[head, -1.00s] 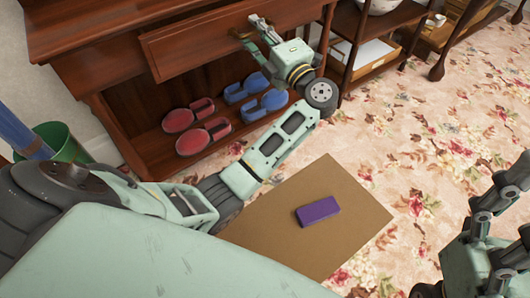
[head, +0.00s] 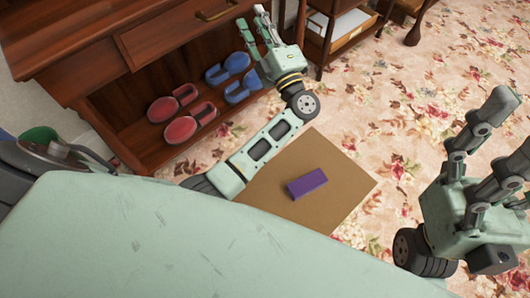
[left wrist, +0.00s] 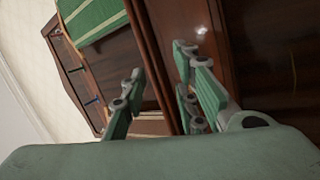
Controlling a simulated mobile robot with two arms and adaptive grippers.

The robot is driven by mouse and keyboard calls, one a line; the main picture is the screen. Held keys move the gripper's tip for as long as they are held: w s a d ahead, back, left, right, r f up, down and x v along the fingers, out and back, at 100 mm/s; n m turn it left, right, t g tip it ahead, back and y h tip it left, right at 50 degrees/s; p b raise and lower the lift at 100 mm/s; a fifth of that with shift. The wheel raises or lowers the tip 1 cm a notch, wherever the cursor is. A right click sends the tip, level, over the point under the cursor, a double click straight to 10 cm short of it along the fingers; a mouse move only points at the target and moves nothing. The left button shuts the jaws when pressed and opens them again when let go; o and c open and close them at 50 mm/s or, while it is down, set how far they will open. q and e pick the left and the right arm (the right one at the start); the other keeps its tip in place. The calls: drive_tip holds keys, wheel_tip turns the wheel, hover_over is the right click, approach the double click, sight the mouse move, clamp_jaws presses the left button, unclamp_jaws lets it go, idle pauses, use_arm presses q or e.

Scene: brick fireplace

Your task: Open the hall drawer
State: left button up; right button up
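The hall drawer (head: 172,38) is a dark wood front under the cabinet top, with a curved brass handle (head: 216,14). Whether the drawer stands slightly out I cannot tell. My left gripper (head: 254,22) is just right of and below the handle, apart from it. Its fingers are spread and empty in the left wrist view (left wrist: 160,90), with brown wood close behind them. The handle cannot be made out in that view. My right gripper (head: 505,125) is at the right of the head view, fingers spread, empty, over the carpet.
Red slippers (head: 182,120) and blue slippers (head: 238,78) lie on the cabinet's lower shelf. A purple block (head: 307,183) lies on a brown mat (head: 345,190). A dark shelf unit (head: 318,42) stands right of the cabinet. Flowered carpet (head: 400,90) is clear at right.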

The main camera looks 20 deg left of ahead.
use_arm(q)
drive_tip(key=d+f+m+t+h+p, duration=0.3)
drive_tip(key=d+f+m+h+p, duration=0.25)
drive_tip(key=m+h, duration=0.3)
drive_tip(key=d+f+m+t+h+p, duration=0.2)
drive_tip(key=d+f+m+h+p, duration=0.2)
drive_tip(key=f+m+h+p, duration=0.45)
drive_tip(key=s+d+f+m+g+h+p, duration=0.1)
drive_tip(key=s+f+m+g+p, duration=0.2)
drive_tip(key=s+f, duration=0.4)
drive_tip(key=s+f+m+g+h+p, duration=0.1)
drive_tip(key=s+f+m+g+p, duration=0.3)
drive_tip(key=s+f, duration=0.4)
drive_tip(key=shift+s+d+f+g+p, duration=0.2)
drive_tip(key=shift+s+d+g+p, duration=0.4)
drive_tip(key=shift+s, duration=1.85)
drive_tip(key=shift+a, duration=0.2)
